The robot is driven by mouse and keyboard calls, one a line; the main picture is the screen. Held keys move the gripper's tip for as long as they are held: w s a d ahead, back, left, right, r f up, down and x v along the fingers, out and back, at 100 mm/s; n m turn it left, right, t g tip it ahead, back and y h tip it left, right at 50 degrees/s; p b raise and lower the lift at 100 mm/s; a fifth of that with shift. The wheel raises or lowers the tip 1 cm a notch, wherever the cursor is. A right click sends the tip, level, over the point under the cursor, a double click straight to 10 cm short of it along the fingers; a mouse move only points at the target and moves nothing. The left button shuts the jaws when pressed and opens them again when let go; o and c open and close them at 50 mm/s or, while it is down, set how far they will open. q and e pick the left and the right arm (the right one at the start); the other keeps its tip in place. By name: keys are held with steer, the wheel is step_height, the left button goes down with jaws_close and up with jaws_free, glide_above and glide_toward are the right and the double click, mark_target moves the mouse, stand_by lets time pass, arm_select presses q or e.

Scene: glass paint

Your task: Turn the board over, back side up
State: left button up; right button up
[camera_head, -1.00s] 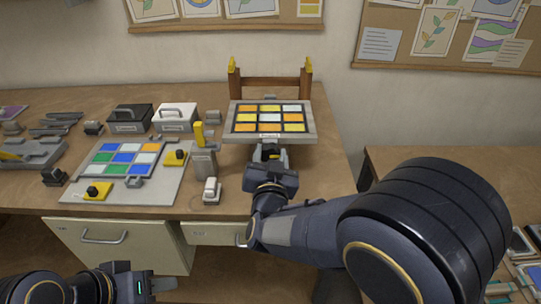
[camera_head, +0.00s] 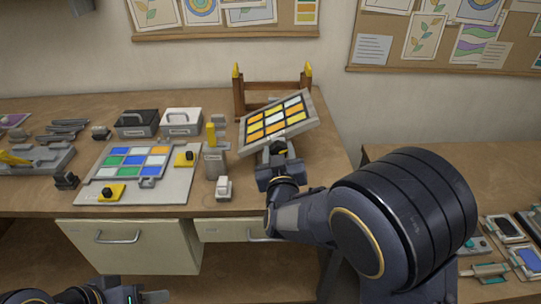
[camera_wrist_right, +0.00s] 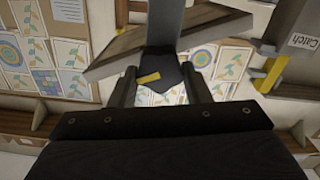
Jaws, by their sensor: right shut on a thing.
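The board (camera_head: 304,131) is a grey-framed panel with yellow, orange and white tiles, tilted with its right side higher, tile side toward the head camera. My right gripper (camera_head: 277,152) is shut on the board's near edge and holds it in front of a wooden stand (camera_head: 241,98) with yellow-tipped posts. In the right wrist view, the fingers (camera_wrist_right: 158,95) close around a dark grip piece (camera_wrist_right: 158,72); much of the board is out of that view. My left gripper (camera_head: 140,297) is low at the bottom left, away from the board; its fingers are barely in frame.
A second panel with blue, green and white tiles (camera_head: 131,160) lies on a light plate (camera_head: 170,188) with yellow clamps. A grey post with a yellow top (camera_head: 214,160) and a small white-topped item (camera_head: 223,189) stand left of my right gripper. Two boxes (camera_head: 181,121) are behind.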

steer(key=shift+a+n+p, duration=0.1)
steer(key=shift+n+p, duration=0.25)
steer(key=shift+n, duration=0.65)
steer(key=n+p, duration=0.2)
steer(key=n, duration=0.4)
steer(key=shift+a+n+p, duration=0.15)
steer(key=shift+n+p, duration=0.15)
steer(key=n+p, duration=0.1)
steer(key=n, duration=0.3)
steer(key=shift+f, duration=0.15)
steer(key=shift+f+n+b, duration=0.2)
steer(key=shift+n+b, duration=0.15)
steer(key=shift+n, duration=2.65)
steer(key=shift+f+n+b, duration=0.15)
steer(key=shift+n+b, duration=0.15)
steer(key=shift+n, duration=2.7)
steer(key=shift+f+n+b, duration=0.2)
steer(key=shift+n+b, duration=0.15)
steer(key=shift+n, duration=2.65)
steer(key=o, duration=1.4)
steer(key=shift+d, duration=0.2)
steer(key=shift+r, duration=0.1)
